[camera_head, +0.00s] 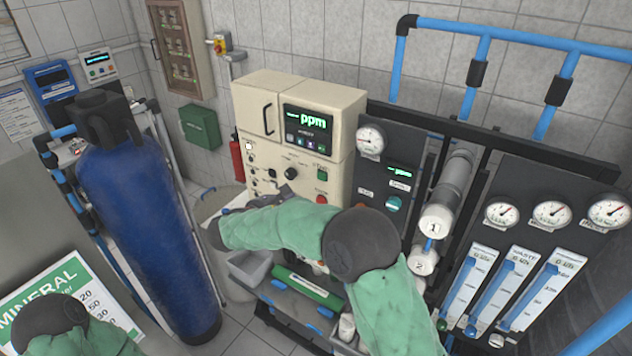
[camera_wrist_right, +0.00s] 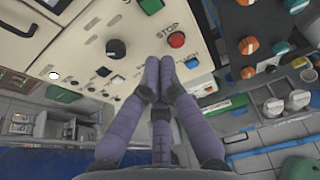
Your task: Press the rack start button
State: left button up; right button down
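The beige rack control panel (camera_head: 298,140) stands in the middle of the head view. A green button (camera_head: 322,175) sits on its front, above a red button (camera_head: 321,199). In the right wrist view the green button (camera_wrist_right: 152,5) is at the top edge, and the red button (camera_wrist_right: 176,40), labelled STOP, is below it. My right gripper (camera_wrist_right: 167,65) has its purple fingers drawn together, with nothing seen between them. Its tips appear just below the red button in that view; contact cannot be told. In the head view my right arm partly covers it. My left gripper is out of view.
Black knobs (camera_wrist_right: 115,48) lie left of the fingertips. Gauges (camera_head: 553,213) and flow meters (camera_head: 500,290) fill the right side. A blue tank (camera_head: 140,220) stands at the left, near a green-and-white mineral sign (camera_head: 75,300).

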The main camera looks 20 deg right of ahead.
aim_at(322, 180)
jog(key=p+x, duration=0.1)
jog(key=x, duration=0.3)
jog(key=p+x, duration=0.1)
jog(key=x, duration=0.4)
jog(key=r+p+x, duration=0.1)
jog(key=p+x, duration=0.1)
jog(key=x, duration=0.2)
jog(key=shift+w+d+f, duration=0.1)
jog(key=shift+w+d, duration=0.2)
jog(key=shift+d, duration=0.1)
jog(key=shift+w+d, duration=0.1)
jog(key=shift+d, duration=0.05)
